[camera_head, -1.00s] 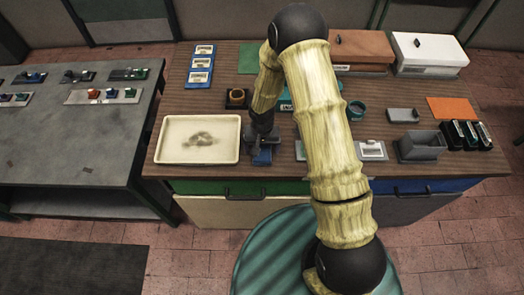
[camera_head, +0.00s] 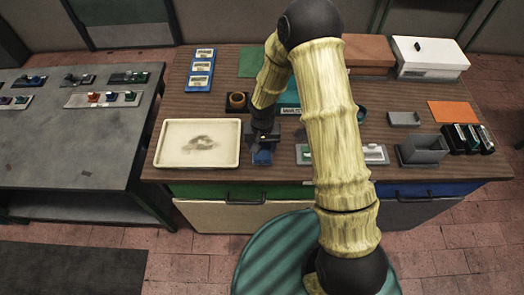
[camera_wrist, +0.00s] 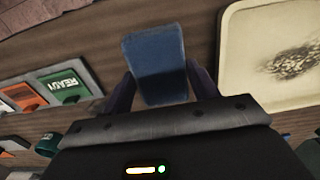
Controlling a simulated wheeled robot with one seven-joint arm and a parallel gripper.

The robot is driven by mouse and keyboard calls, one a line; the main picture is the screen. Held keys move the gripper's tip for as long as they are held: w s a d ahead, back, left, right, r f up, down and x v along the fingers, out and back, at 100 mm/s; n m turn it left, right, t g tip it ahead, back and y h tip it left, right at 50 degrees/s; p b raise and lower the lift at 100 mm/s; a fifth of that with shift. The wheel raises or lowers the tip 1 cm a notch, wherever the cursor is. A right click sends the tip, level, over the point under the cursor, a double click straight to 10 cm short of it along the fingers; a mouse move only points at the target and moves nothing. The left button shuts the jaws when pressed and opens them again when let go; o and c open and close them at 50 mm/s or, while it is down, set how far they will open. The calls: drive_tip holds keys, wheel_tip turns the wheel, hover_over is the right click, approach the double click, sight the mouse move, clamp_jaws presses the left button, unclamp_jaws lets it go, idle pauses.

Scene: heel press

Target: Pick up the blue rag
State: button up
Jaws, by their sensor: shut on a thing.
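The blue rag (camera_wrist: 155,62) is between the two dark fingers of my gripper (camera_wrist: 160,88) in the wrist view. My gripper is shut on it, and the rag sticks out past the fingertips. In the head view my gripper (camera_head: 262,142) is over the brown table, just right of the cream tray, with the rag (camera_head: 262,157) below it. I cannot tell for certain whether the rag's lower end is clear of the table top.
The cream tray (camera_head: 165,157) with a dark smudge lies left of my gripper. A small dark stand with a brown ring (camera_head: 237,101) is behind it. A grey table (camera_head: 70,135) stands at left.

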sight(262, 148)
wheel_tip(262, 148, up, 7)
drive_tip(key=shift+f+b, duration=0.1)
drive_tip(key=shift+b, duration=0.55)
drive_tip(key=shift+o, duration=0.9)
drive_tip(key=shift+c, duration=0.5)
